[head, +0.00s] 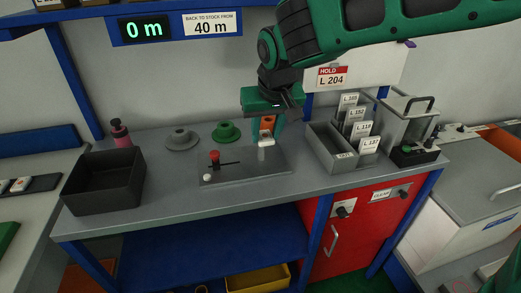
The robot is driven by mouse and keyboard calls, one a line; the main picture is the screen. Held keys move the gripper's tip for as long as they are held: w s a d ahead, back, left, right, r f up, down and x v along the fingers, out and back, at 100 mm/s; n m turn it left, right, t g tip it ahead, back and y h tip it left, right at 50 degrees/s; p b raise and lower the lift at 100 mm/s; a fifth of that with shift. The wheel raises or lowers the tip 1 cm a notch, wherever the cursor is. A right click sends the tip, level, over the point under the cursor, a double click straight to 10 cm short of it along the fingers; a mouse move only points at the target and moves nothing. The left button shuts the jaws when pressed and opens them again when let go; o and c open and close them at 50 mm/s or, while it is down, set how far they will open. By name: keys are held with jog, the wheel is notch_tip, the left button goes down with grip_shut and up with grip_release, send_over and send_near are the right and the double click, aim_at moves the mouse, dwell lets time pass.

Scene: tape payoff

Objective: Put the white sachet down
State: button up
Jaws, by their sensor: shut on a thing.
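My gripper (265,137) hangs down over the workbench (330,182), near its middle. It is shut on the white sachet (266,142), a small white piece at the fingertips. The sachet is just above or touching the rear of the grey plate (225,176); I cannot tell which. An orange patch shows between the fingers above the sachet. The fingers hide part of the sachet.
The plate carries a red knob (214,157) and a white button (207,178). Behind it are a grey spool (181,139) and a green spool (226,131). A black bin (104,187) and pink bottle (120,132) stand left. A grey card box (333,150) and clear-sided device (408,130) stand right.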

send_over(299, 160)
jog(key=s, duration=0.2)
jog(key=f, duration=0.7)
jog(key=shift+w+d, duration=0.1)
jog(key=shift+w, duration=0.1)
jog(key=shift+f, duration=2)
jog(key=shift+f, duration=0.1)
jog(key=o, duration=0.7)
jog(key=shift+o, duration=0.2)
jog(key=v, duration=1.2)
jog(key=shift+d, duration=0.15)
